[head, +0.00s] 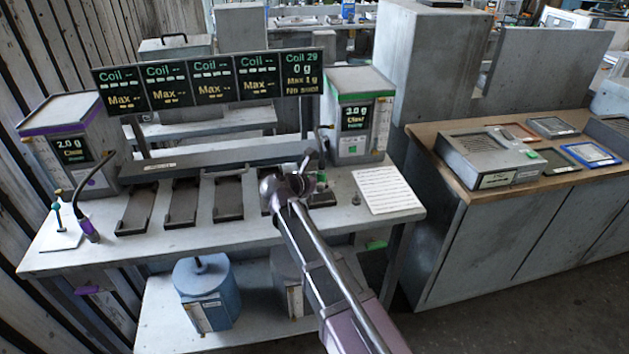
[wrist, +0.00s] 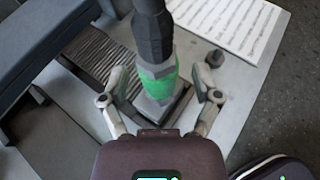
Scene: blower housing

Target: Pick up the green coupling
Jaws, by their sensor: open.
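The green coupling (wrist: 157,84) stands in the wrist view as a green band on a dark grey ribbed cylinder, above a grey block. My gripper (wrist: 158,80) is open, with one finger on each side of the coupling and a visible gap on both sides. Nothing is held. In the head view my gripper (head: 305,165) is over the right part of the bench, and a small green part of the coupling (head: 321,178) shows just right of it. My gripper and arm hide part of that area.
A white printed sheet (head: 387,189) lies right of the gripper, with a small dark knob (head: 356,199) between. Dark trays (head: 183,203) line the bench at left. A green-topped weighing unit (head: 358,115) and display row (head: 212,80) stand behind. A purple coupling (head: 88,229) is far left.

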